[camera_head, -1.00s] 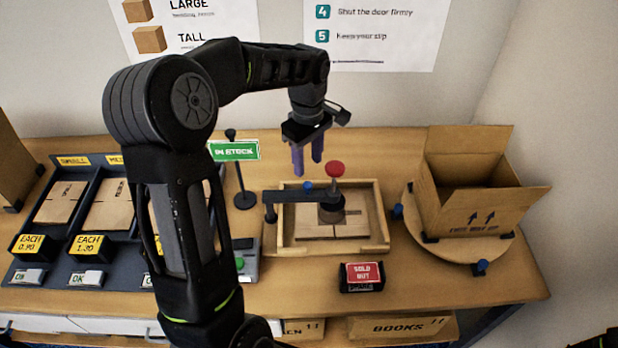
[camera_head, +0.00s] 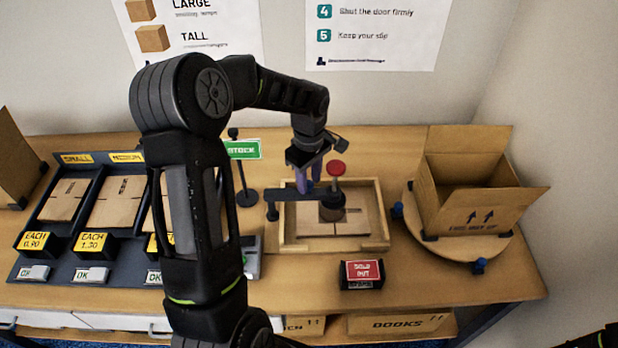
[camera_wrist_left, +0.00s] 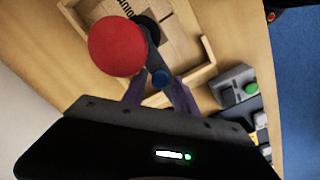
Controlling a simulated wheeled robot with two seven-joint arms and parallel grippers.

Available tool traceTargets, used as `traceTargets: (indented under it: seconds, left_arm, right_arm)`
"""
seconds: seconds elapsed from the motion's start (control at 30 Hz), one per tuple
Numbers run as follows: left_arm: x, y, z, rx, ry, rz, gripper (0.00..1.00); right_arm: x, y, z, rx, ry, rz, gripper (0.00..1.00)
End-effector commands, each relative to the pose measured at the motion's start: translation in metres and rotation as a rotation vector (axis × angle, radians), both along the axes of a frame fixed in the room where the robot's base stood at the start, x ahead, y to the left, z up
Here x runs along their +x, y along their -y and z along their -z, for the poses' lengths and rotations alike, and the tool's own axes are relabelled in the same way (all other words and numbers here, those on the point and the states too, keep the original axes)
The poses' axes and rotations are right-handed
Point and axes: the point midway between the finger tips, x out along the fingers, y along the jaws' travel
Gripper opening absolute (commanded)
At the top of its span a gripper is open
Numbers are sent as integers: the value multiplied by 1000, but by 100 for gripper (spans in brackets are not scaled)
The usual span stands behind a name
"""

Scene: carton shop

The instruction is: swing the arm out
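The dark swing arm (camera_head: 292,196) reaches over a shallow wooden tray (camera_head: 385,243) holding a flat carton (camera_head: 352,222). The arm has a round dark pad (camera_head: 331,211) and a red knob (camera_head: 337,168) at its right end. The red knob looks large in the left wrist view (camera_wrist_left: 116,47). A blue peg (camera_wrist_left: 161,78) shows on the arm there, between my left fingertips; it is hidden in the head view. My left gripper (camera_head: 310,188) points down just left of the red knob, its purple fingers apart and empty. Contact with the arm cannot be told.
An open carton (camera_head: 470,205) stands on a round wooden turntable (camera_head: 450,247) at right. A SOLD OUT sign (camera_head: 362,272) stands in front of the tray. A green stock sign (camera_head: 243,150) on a post is left of my gripper. Carton bins (camera_head: 90,205) fill the left.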

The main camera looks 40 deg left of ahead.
Motion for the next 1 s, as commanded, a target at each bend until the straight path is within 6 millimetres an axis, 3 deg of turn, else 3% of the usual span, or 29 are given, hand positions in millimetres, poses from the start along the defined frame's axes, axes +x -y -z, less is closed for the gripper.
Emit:
traceTargets:
  seconds: [0.4,1.0]
  left_arm:
    - [0,0,0,0,0,0,0]
    - [0,0,-1,0,0,0,0]
  right_arm:
    - [0,0,0,0,0,0,53]
    - [0,0,0,0,0,0,53]
